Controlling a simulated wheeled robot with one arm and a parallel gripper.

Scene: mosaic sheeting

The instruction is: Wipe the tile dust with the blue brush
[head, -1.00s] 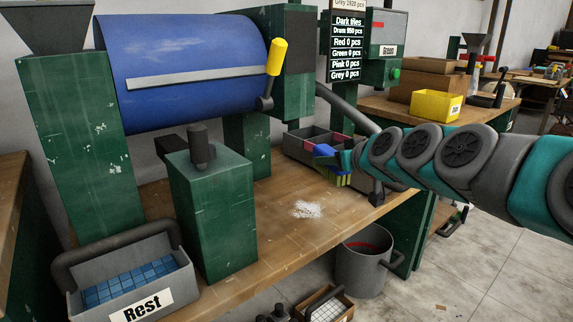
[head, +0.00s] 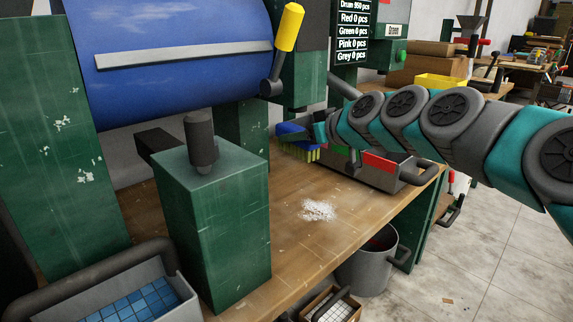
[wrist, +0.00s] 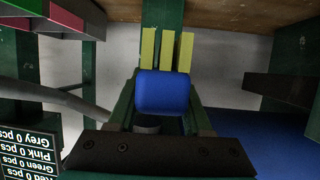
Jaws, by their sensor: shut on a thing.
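The blue brush (head: 292,129) has a blue body and yellow-green bristles that point down in the head view. My gripper (head: 316,138) is shut on it and holds it above the far part of the wooden bench. In the wrist view the blue brush body (wrist: 162,92) sits between the two fingers of my gripper (wrist: 160,112), with its yellow bristles beyond. A white patch of tile dust (head: 318,210) lies on the bench top (head: 240,285), in front of and below the brush. The brush is apart from the dust.
A green post (head: 215,220) stands left of the dust. A blue drum (head: 170,60) with a yellow-handled lever (head: 288,28) is above the bench. A divided grey bin (head: 375,178) stands right of the brush. A grey bucket (head: 365,265) is below the bench edge.

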